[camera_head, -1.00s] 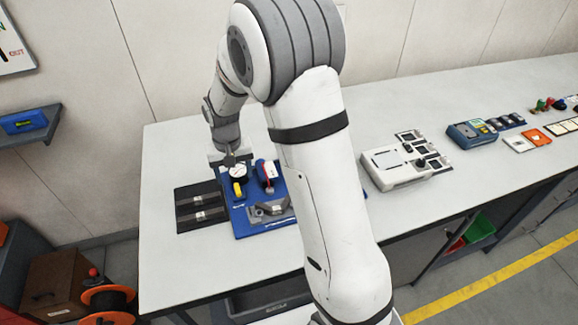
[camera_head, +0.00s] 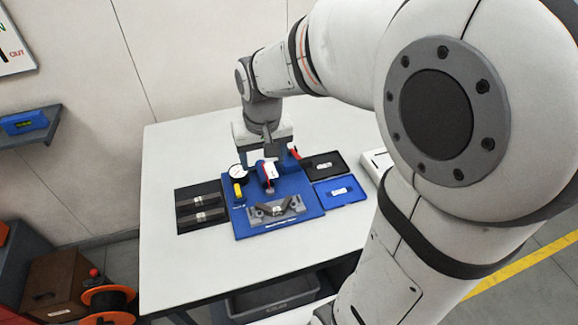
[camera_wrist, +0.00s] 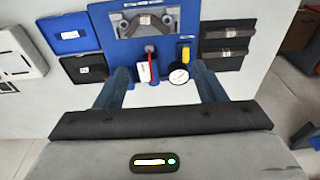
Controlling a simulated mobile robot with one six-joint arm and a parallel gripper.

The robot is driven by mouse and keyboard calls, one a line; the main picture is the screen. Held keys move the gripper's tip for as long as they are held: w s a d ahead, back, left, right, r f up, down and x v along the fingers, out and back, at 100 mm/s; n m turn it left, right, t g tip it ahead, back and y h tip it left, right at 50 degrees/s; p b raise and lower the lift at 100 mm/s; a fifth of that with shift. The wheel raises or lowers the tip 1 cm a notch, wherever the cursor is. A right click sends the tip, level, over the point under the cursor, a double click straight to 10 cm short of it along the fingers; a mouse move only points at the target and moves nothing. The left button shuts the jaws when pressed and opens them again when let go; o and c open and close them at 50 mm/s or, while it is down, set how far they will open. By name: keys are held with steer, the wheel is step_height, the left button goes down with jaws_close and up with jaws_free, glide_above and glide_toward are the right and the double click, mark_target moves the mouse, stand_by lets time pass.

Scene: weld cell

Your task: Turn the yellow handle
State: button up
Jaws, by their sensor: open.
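The yellow handle (camera_head: 238,189) is on the left of a blue fixture plate (camera_head: 290,222), just in front of a round white gauge (camera_head: 237,171). It also shows in the wrist view (camera_wrist: 186,54), beside the gauge. A valve body with a red handle (camera_head: 272,170) stands to its right; the red handle also shows in the wrist view (camera_wrist: 150,66). My gripper (camera_head: 264,150) is behind these parts. In the wrist view its two fingers (camera_wrist: 162,85) are spread wide, with nothing between them held. Its fingertips are partly hidden in the head view.
A grey V-shaped block (camera_head: 276,208) sits at the front of the plate. Dark trays (camera_head: 201,208) lie left of it; a black tray (camera_head: 324,164) and a blue tray (camera_head: 345,190) lie right. The white bench is clear at the front left.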

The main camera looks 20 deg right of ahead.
steer(key=s+d+r+t, duration=0.1)
steer(key=s+d+r, duration=0.2)
steer(key=s, duration=0.5)
steer(key=shift+s+r, duration=0.25)
steer(key=shift+t, duration=0.4)
steer(key=s, duration=0.2)
steer(key=s+d, duration=0.1)
steer(key=s, duration=0.1)
steer(key=shift+s+d, duration=0.15)
steer(key=shift+s, duration=0.15)
